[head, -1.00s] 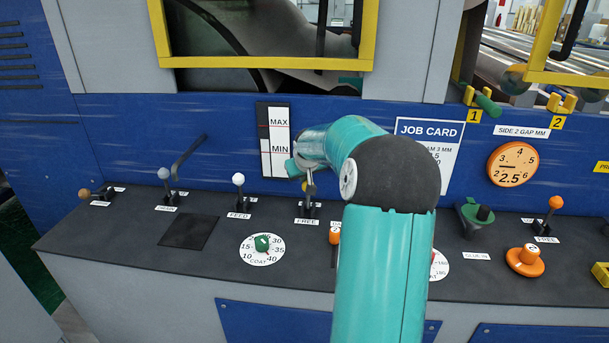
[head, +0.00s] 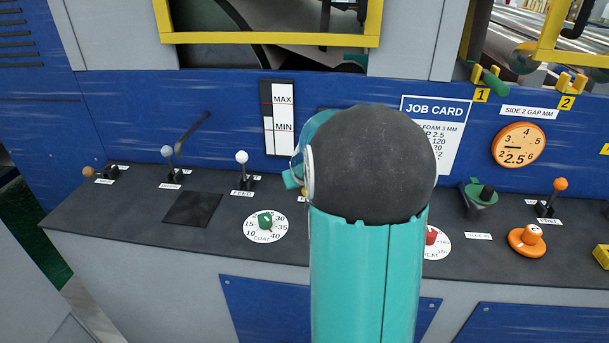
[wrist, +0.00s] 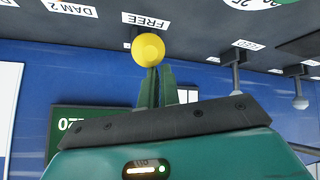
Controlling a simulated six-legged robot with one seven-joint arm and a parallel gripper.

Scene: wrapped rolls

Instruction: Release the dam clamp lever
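The lever with the yellow ball knob (wrist: 148,48) stands by a FREE label (wrist: 146,20) in the wrist view, which shows the panel upside down. My gripper (wrist: 158,68) has its green fingers close together, with their tips right at the knob. The knob sits off to the left of the finger pair and overlaps the left tip, so it does not look clasped. I cannot tell whether they touch. In the head view my own arm hides the fingers and most of this lever.
Left along the console stand a white-knobbed FEED lever (head: 242,158) and a grey-knobbed lever (head: 167,152). A green COAT dial (head: 265,222) lies in front. To the right are a red dial (head: 431,237), a green-based control (head: 480,196) and an orange-knobbed FREE lever (head: 560,184).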

